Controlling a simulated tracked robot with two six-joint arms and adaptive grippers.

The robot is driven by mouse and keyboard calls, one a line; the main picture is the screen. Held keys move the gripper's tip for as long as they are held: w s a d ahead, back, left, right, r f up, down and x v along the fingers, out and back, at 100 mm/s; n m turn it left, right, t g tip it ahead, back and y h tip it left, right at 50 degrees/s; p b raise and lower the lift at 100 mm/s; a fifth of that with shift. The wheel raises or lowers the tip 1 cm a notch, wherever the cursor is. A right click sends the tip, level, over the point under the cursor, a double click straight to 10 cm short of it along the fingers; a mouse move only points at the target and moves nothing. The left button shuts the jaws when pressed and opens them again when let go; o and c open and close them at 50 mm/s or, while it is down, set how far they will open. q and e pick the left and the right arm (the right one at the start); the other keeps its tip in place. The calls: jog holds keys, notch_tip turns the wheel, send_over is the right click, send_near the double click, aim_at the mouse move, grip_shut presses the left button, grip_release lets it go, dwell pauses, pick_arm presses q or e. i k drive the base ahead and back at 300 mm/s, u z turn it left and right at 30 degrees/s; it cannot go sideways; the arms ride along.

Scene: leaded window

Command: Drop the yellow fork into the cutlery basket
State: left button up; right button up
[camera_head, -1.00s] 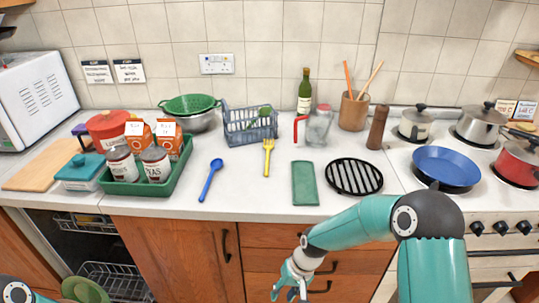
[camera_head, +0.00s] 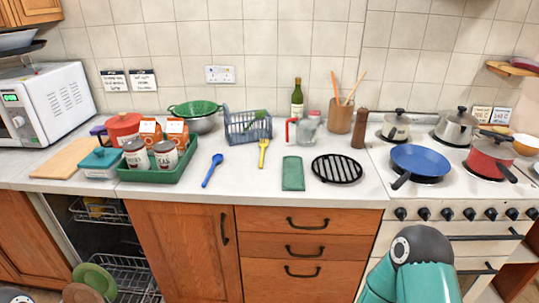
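The yellow fork (camera_head: 263,152) lies on the worktop, tines away from me, just in front of the cutlery basket. The cutlery basket (camera_head: 240,133) is a blue-grey slatted basket near the back wall, with a green utensil (camera_head: 256,116) in it. A blue spoon (camera_head: 212,170) lies to the left of the fork. My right arm shows only as a teal link at the bottom right, and its gripper is out of view. My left gripper is out of view too.
A green tray (camera_head: 130,192) with jars and cartons stands to the left. A green cloth (camera_head: 293,174) and black trivet (camera_head: 337,168) lie to the right. A glass jug (camera_head: 309,130) stands beside the basket. The dishwasher (camera_head: 92,236) stands open at lower left.

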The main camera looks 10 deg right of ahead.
aim_at(237, 123)
jog(key=z, duration=0.55)
jog(key=i, duration=0.5)
jog(key=z, duration=0.4)
